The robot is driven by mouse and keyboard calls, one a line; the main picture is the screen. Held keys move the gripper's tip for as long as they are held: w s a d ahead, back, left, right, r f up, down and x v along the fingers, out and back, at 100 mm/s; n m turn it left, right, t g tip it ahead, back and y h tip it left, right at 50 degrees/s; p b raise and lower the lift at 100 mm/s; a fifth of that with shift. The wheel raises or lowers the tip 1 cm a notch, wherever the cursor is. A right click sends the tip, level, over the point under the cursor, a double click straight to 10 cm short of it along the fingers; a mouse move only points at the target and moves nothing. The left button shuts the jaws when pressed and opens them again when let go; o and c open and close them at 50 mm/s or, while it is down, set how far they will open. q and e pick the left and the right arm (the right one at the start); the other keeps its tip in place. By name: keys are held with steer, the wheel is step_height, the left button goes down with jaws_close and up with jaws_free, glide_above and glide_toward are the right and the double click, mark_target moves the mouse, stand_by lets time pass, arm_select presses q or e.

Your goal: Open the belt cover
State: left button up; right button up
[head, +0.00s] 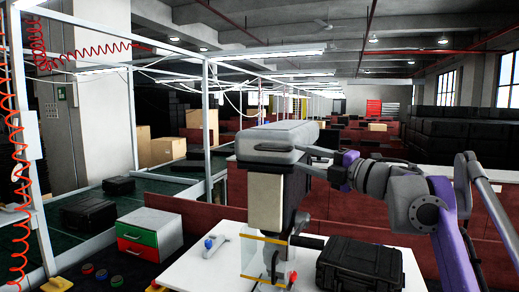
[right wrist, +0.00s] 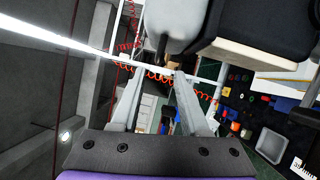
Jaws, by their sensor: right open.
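The drill press (head: 270,200) stands on the white table, with a beige front and dark body. Its belt cover (head: 278,136) is the grey rounded lid on top; it looks closed, lying flat on the body. My right gripper (head: 305,160) is at the right side of the cover, coming from the right. In the right wrist view, the gripper (right wrist: 158,78) is open with nothing between its fingers that I can tell is held. A short dark handle (right wrist: 162,48) under the grey cover (right wrist: 185,20) shows near the fingertips; contact cannot be told. My left gripper is not seen.
A black case (head: 358,265) lies on the white table (head: 205,272), right of the drill press. A drawer box (head: 148,235) with green and red fronts stands left of it. A conveyor (head: 150,192) with black cases runs behind at the left. A clear yellow-edged guard (head: 262,258) hangs low on the press.

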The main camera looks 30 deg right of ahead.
mark_target(274, 150)
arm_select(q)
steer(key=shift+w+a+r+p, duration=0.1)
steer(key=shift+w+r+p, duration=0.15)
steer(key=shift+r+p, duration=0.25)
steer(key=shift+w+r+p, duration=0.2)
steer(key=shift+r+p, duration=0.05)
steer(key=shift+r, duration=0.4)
arm_select(e)
steer(key=shift+n+g+y, duration=0.3)
steer(key=shift+n, duration=0.1)
steer(key=x, duration=1)
steer(key=shift+a+r, duration=0.2)
steer(key=shift+a, duration=0.1)
steer(key=shift+s, duration=0.1)
steer(key=shift+c, duration=0.2)
jaws_close()
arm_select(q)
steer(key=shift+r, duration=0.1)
